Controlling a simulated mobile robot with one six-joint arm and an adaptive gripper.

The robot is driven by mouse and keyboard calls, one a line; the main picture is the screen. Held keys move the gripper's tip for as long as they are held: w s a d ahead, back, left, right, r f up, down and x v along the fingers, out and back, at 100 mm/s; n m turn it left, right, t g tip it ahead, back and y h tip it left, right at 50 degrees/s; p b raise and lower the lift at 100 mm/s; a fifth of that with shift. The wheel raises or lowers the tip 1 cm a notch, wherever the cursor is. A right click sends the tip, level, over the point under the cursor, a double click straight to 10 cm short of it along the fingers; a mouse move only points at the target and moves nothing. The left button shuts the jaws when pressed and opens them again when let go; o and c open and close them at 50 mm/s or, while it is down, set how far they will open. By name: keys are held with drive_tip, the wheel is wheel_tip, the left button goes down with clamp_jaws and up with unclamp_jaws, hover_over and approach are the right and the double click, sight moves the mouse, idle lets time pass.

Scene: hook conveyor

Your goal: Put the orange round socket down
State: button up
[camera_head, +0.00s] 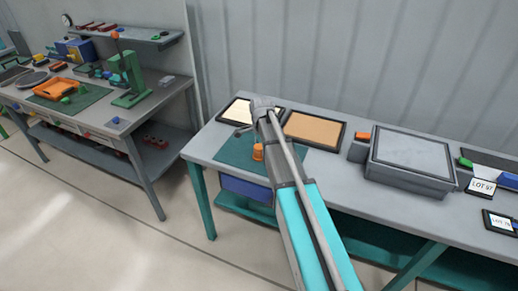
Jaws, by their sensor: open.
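The orange round socket (258,152) stands on the dark green mat (232,152) at the left end of the right-hand bench. My arm covers part of its right side. My gripper (245,128) is above and behind the socket in the picture, mostly hidden by my wrist. It is open, and the socket appears apart from it. The fingers are too small to see clearly.
Behind the mat lie a cream tray (237,112) and a tan tray (314,129). Another bench (120,122) with a green press (128,77) stands at left.

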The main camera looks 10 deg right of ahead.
sight(259, 146)
drive_tip(key=w+d+r+m+p, duration=0.1)
drive_tip(key=w+r+m+p, duration=0.3)
drive_tip(key=w, duration=0.4)
drive_tip(key=shift+w+r+m, duration=0.25)
drive_tip(key=shift+r+m, duration=0.25)
drive_tip(key=shift+m, duration=0.6)
drive_tip(key=shift+f, duration=0.15)
wheel_tip(259, 146, down, 8)
drive_tip(key=b, duration=0.8)
drive_tip(key=shift+f+b, duration=0.15)
drive_tip(key=shift+b, duration=0.2)
drive_tip(key=shift+s+f, duration=0.1)
drive_tip(key=shift+f, duration=0.1)
drive_tip(key=f+b, duration=0.5)
drive_tip(key=shift+s, duration=0.2)
drive_tip(key=shift+r, duration=0.1)
